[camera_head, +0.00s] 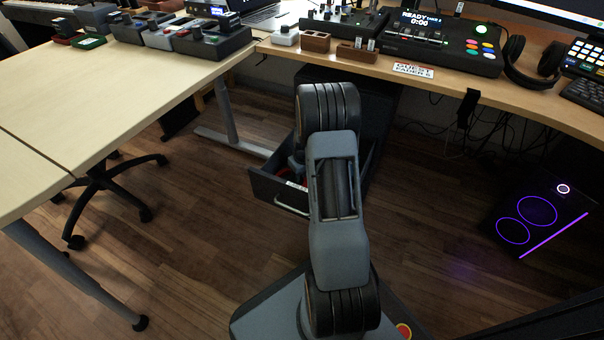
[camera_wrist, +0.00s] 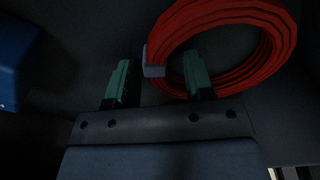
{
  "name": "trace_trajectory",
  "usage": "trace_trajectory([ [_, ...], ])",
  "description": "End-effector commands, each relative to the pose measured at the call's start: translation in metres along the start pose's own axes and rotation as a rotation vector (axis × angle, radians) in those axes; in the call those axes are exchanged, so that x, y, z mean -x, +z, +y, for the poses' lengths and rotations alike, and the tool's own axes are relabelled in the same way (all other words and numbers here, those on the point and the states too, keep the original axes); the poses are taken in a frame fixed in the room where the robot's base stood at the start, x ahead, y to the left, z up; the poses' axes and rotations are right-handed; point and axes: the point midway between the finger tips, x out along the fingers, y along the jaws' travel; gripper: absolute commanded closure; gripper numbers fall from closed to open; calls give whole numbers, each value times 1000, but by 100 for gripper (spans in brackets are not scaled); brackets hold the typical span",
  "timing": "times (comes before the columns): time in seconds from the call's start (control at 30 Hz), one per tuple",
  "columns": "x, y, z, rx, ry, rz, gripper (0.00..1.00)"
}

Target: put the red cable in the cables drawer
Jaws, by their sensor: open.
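The red cable (camera_wrist: 277,45) is a coil with a grey tie, lying on a dark surface in the wrist view. A bit of red (camera_head: 283,181) shows inside the open dark drawer (camera_head: 262,184) under the desk in the head view. My gripper (camera_wrist: 157,60) is open, with green fingertips. Its right finger overlaps the coil's opening, and the coil's tied side shows between the fingers. I cannot tell whether they touch. In the head view my arm reaches into the drawer and hides much of it and the gripper.
A blue object (camera_wrist: 14,62) sits at the left in the wrist view. The wooden desk (camera_head: 480,95) overhangs the drawer cabinet, with devices on top. A pale table (camera_head: 90,95) stands left and a black computer tower (camera_head: 540,215) right. The wooden floor (camera_head: 190,235) left of the drawer is clear.

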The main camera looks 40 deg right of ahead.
Motion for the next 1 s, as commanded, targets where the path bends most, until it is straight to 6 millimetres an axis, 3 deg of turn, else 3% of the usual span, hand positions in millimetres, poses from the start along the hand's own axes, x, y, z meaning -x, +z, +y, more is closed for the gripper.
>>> trace_trajectory([
  [0.23, 15, -1, 0, 0, 0, 1, 52],
  [0.6, 86, -1, 0, 0, 1, 1, 52],
  [0.9, 120, -1, -1, 1, 1, 1, 52],
  [1.0, 135, -1, -12, 4, 2, 6, 52],
])
